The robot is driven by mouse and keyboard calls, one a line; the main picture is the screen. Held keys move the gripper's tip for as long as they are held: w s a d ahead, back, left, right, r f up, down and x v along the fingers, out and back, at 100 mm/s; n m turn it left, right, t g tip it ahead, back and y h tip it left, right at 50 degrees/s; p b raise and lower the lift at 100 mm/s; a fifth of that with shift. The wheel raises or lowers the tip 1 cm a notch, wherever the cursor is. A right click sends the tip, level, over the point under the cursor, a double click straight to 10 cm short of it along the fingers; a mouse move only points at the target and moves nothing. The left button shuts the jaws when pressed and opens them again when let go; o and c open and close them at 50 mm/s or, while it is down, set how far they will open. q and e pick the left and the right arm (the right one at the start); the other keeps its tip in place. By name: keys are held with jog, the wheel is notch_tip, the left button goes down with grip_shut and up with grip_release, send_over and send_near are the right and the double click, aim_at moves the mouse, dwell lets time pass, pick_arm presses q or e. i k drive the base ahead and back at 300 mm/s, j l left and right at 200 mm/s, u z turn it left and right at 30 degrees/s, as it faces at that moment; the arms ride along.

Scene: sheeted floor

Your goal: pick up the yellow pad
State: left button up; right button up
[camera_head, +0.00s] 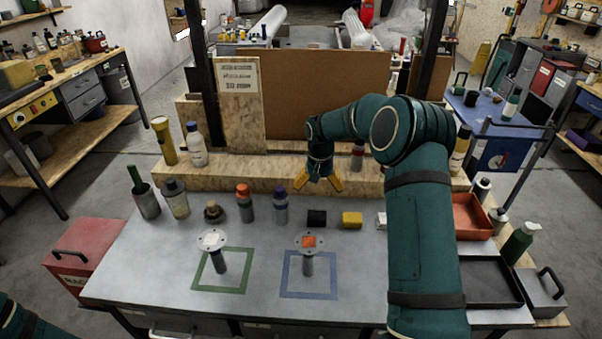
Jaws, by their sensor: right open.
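The yellow pad (351,220) is a small block on the grey table, right of a black pad (316,217) and left of a white block (381,219) partly hidden by my arm. My right gripper (320,185) points down with its two yellow fingers spread and nothing visible between them. In the picture it is above and a little left of the yellow pad, apart from it. My left gripper is out of view; only part of my left arm shows at the lower left corner.
Bottles (280,205) stand left of the pads. Two round-topped stands (308,258) (219,262) stand at the blue and green squares. A wooden ledge (240,175) runs behind. An orange-red tray (470,216) and black tray (490,283) lie right. The table's front left is clear.

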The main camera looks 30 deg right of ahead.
aim_at(349, 219)
jog(key=k, duration=1)
